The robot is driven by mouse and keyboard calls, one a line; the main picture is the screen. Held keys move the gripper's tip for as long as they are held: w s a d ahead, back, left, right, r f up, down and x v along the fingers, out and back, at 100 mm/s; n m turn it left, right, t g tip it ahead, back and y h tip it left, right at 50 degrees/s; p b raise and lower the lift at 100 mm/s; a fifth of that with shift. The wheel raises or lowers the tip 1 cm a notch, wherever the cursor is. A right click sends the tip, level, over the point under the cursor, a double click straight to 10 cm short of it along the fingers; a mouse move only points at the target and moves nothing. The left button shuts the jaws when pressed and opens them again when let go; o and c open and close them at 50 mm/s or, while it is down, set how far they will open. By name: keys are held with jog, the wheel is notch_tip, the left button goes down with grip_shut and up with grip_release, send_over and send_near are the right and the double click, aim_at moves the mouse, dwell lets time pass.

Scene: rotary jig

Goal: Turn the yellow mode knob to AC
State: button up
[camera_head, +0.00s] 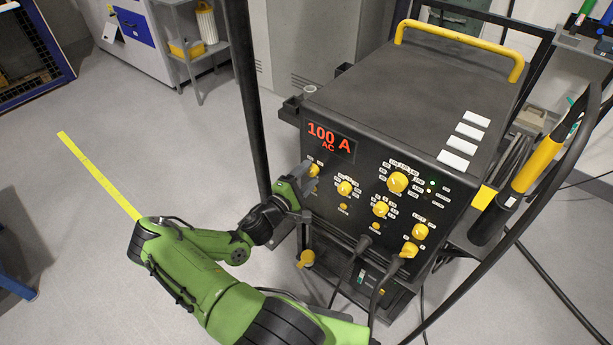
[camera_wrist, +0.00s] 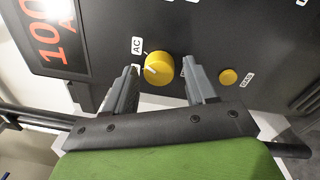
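The yellow mode knob (camera_wrist: 158,68) is on the front panel of the black welding machine (camera_head: 420,105), at its upper left under the red display. A white AC label (camera_wrist: 137,46) lies up and left of the knob in the wrist view. The knob's white mark points left in that view. The red display (camera_head: 329,138) reads "100 A AC". My gripper (camera_wrist: 159,72) is open, with one finger on each side of the knob and a small gap to both. In the head view my gripper (camera_head: 302,177) partly covers the knob (camera_head: 314,170).
Other yellow knobs (camera_head: 397,182) sit to the right on the same panel. A small yellow button (camera_wrist: 229,76) is right of my fingers. A dark post (camera_head: 250,100) stands left of the machine. Cables (camera_head: 382,275) hang from the panel's lower part.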

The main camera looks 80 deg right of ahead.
jog(key=shift+o, duration=0.3)
jog(key=p+v, duration=0.2)
jog(key=v, duration=1.3)
jog(key=shift+a+p, duration=0.3)
jog(key=shift+a, duration=0.05)
jog(key=shift+w, duration=0.15)
